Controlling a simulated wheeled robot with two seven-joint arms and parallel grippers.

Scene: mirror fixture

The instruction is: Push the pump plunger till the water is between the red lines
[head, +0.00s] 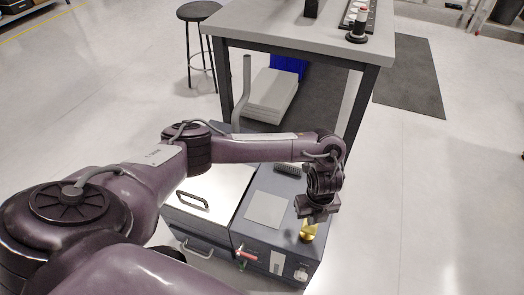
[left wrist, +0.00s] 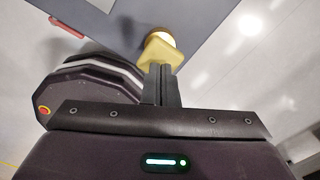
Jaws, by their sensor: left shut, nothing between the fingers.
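The yellow pump plunger (head: 308,233) stands on top of a blue-grey machine, near its front right corner. My left gripper (head: 314,214) is over the plunger, fingers shut and empty, pointing down. In the left wrist view the plunger's yellow head (left wrist: 160,48) is right at the shut fingertips (left wrist: 160,70); I cannot tell whether they touch. A small pale panel (head: 277,262) is on the machine's front, too small to read. I cannot make out water or red lines.
The machine (head: 268,238) has a red-handled part (head: 247,255) on its front and a light metal cover with a handle (head: 193,200) to the left. A grey workbench (head: 285,38) stands behind, with a black stool (head: 199,12) beside it.

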